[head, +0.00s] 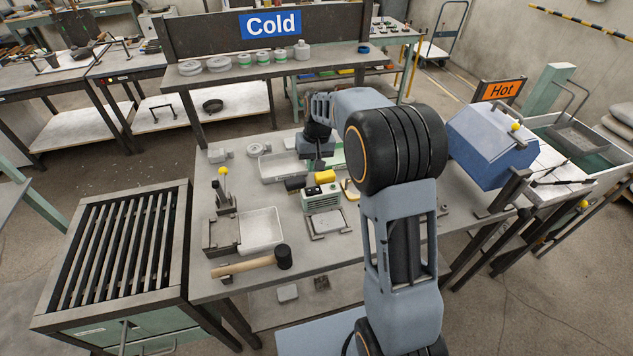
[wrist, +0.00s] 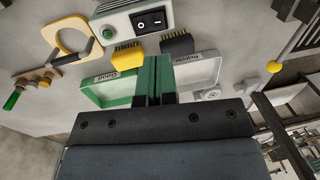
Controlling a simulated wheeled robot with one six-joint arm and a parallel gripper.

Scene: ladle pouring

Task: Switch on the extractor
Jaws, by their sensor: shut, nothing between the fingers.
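A small grey-green box (head: 320,197) stands mid-bench. In the wrist view its face shows a black rocker switch (wrist: 151,21) marked O and I. No label says whether this is the extractor's switch, and I cannot tell which way it is pressed. A slatted grate bench (head: 125,240) stands at the left in the head view; I cannot tell whether it is the extractor. My gripper (head: 317,160) is over the bench beyond the box, apart from the switch. In the wrist view its shut, empty fingertips (wrist: 155,97) are in front of two trays and hide parts of them.
A yellow brush (head: 325,176) and a black brush (head: 295,184) lie by the box. A yellow-knobbed lever (head: 225,185), a mallet (head: 245,266) and a blue furnace (head: 490,145) stand around.

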